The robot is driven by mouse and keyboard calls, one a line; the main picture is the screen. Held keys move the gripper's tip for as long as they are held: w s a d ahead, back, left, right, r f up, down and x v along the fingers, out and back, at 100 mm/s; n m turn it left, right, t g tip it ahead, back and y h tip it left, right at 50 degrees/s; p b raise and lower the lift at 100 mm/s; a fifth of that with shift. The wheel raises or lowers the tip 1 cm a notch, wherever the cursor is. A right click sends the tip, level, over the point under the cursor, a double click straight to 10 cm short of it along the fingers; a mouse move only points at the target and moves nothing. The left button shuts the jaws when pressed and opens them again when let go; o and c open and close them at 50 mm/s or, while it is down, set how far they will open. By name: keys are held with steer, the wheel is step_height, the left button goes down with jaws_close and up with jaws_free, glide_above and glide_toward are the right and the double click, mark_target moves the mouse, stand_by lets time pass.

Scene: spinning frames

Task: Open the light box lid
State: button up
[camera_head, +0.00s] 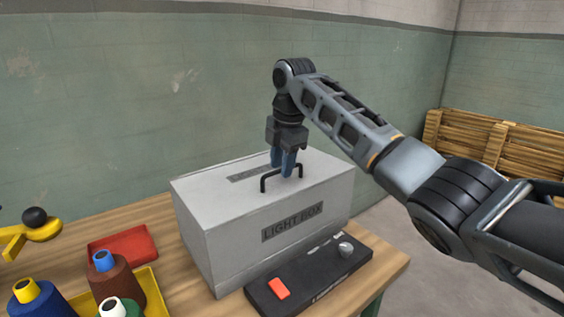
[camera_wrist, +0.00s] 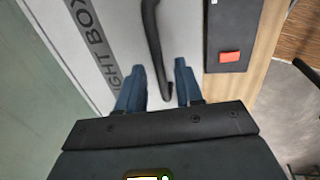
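The light box (camera_head: 205,235) is a grey box with "LIGHT BOX" on its front, standing on a wooden table. Its lid (camera_head: 220,197) looks closed and carries a black bar handle (camera_head: 266,183) on top. My gripper (camera_head: 284,172) points down at the lid by the handle's right part. In the wrist view, the blue fingers (camera_wrist: 158,80) are apart, with one end of the handle (camera_wrist: 152,40) showing between and beyond them. Whether the fingers touch the handle cannot be told.
A black control panel (camera_head: 318,281) with a red switch and a grey knob lies before the box. Thread spools (camera_head: 38,300) in a yellow tray and a red tray (camera_head: 123,244) stand at left. A green wall (camera_head: 110,120) is behind; wooden pallets (camera_head: 500,145) stand at right.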

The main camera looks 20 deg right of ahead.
jaws_close()
stand_by(0.5)
